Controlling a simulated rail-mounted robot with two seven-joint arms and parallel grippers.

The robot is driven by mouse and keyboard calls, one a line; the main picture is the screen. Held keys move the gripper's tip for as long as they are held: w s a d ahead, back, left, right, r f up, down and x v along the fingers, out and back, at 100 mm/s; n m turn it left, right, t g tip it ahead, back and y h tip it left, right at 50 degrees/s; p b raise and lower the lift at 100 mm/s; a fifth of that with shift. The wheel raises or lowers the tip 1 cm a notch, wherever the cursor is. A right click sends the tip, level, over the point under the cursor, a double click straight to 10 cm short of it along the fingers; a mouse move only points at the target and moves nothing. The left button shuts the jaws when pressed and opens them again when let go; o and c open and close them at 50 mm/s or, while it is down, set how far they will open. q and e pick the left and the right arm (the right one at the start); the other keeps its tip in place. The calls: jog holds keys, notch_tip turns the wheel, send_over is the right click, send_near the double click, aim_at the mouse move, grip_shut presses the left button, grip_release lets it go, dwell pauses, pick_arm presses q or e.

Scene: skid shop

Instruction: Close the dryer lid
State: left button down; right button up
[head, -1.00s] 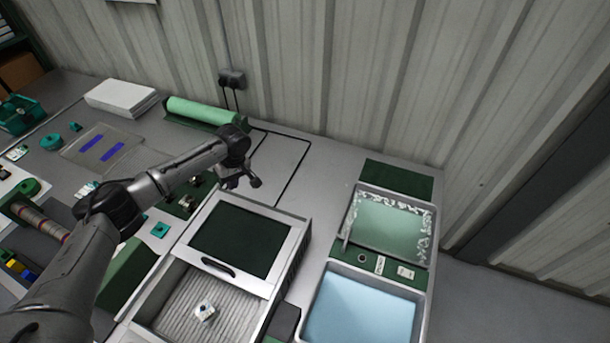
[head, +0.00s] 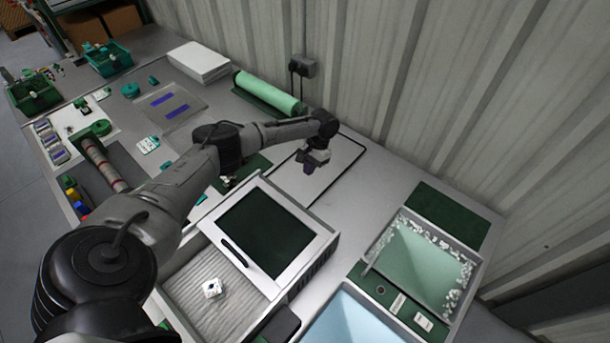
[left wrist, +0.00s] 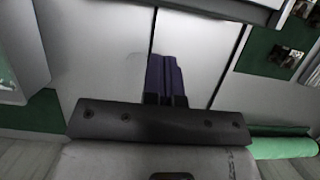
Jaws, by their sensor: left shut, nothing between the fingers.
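The dryer is a pale box with a ribbed tray floor (head: 222,312) open at the front. Its lid (head: 312,245) is a pale frame with a dark window and a black handle (head: 234,251). The lid covers the rear part of the box and leaves the front part open. A small white piece with a dark spot (head: 212,288) lies on the ribbed floor. My left gripper (head: 312,163) is shut and empty, above the bench behind the dryer, apart from the lid. Its closed fingers show in the left wrist view (left wrist: 165,78). My right gripper is out of view.
A green roll (head: 266,93) and a wall outlet (head: 304,67) are behind my left arm. A tray with pale flakes (head: 465,262) and a blue-filled tray (head: 350,322) stand right of the dryer. A dark mat (head: 447,213) lies at the back right.

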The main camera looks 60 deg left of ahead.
aim_at(296, 201)
pick_arm(q)
jog(key=s+f, duration=0.2)
jog(key=s+d+f+p, duration=0.1)
jog(key=s+f, duration=0.1)
jog(key=f, duration=0.1)
jog(key=s+d+f, duration=0.1)
jog(key=s+f, duration=0.1)
jog(key=shift+f, duration=0.3)
jog(key=shift+s+d, duration=0.1)
jog(key=shift+s, duration=0.25)
jog(key=shift+p, duration=0.3)
